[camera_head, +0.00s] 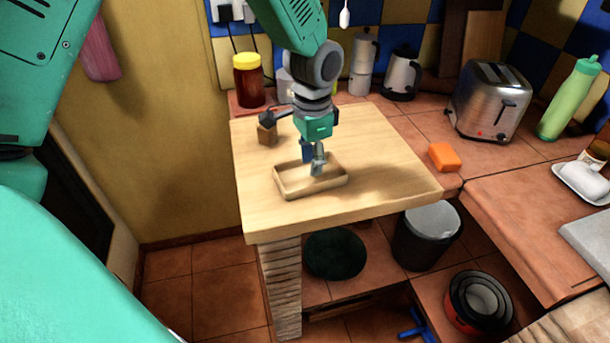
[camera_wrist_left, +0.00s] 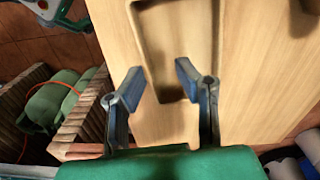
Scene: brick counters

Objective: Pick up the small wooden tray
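The small wooden tray (camera_head: 313,189) is shallow, pale and rectangular, and lies on the light wooden counter top. My right gripper is not identifiable in either view.
A small brown box (camera_head: 267,135) stands behind the tray. A red-brown jar with yellow lid (camera_head: 249,82), a toaster (camera_head: 490,102) and an orange block (camera_head: 444,157) stand around the wooden top. The top is clear to the tray's right.

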